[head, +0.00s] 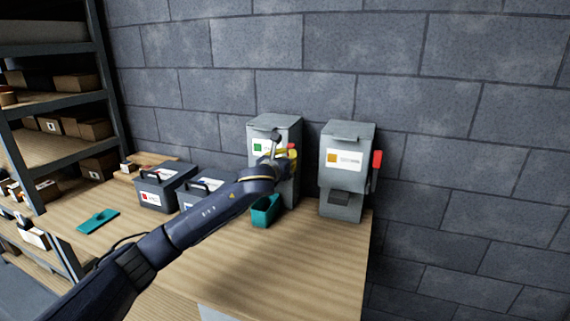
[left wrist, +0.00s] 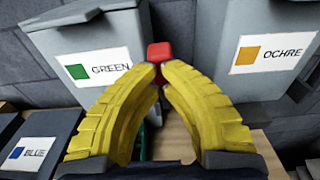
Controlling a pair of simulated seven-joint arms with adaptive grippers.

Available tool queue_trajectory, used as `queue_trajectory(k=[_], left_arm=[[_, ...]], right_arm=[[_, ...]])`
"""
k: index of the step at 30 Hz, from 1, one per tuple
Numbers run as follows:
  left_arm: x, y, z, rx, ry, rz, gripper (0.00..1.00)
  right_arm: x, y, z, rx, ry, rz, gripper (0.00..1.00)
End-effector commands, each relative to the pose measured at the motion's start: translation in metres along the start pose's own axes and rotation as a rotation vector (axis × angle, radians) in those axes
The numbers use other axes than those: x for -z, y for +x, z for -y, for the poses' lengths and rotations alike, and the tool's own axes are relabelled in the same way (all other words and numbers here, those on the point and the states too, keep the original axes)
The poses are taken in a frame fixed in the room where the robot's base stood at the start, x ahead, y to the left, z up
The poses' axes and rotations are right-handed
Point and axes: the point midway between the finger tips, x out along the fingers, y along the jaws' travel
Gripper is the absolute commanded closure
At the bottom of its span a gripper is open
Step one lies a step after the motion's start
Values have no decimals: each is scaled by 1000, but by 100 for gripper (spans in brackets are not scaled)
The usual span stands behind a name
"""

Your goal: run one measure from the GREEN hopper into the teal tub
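The GREEN hopper (head: 287,131) is a grey box with a green-marked label, standing against the wall; its label reads GREEN in the left wrist view (left wrist: 82,38). Its red lever (left wrist: 159,53) is on its right side. My left gripper (head: 291,157) is at that lever; its yellow fingers (left wrist: 160,77) close in on the red handle, which shows between and just beyond the tips. The teal tub (head: 265,211) stands on the bench under the front of the GREEN hopper. Only a sliver of teal shows between the fingers in the left wrist view. My right gripper is out of view.
The OCHRE hopper (head: 346,172) with its own red lever (head: 377,159) stands to the right. Lidded grey boxes (head: 165,188) sit to the left, one labelled BLUE (left wrist: 38,143). A flat teal piece (head: 98,220) lies at the bench's left. The front right of the bench is clear.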

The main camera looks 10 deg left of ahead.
Motion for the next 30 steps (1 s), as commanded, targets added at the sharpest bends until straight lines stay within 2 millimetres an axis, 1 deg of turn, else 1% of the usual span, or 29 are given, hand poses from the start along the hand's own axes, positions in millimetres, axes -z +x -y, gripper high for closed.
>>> queue_trajectory(k=[4, 12, 30], left_arm=[[-6, 9, 0, 0, 1, 1, 100], [-10, 18, 0, 1, 0, 1, 100], [-11, 21, 0, 1, 0, 0, 100]], right_arm=[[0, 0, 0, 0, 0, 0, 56], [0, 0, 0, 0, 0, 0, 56], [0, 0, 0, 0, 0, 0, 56]])
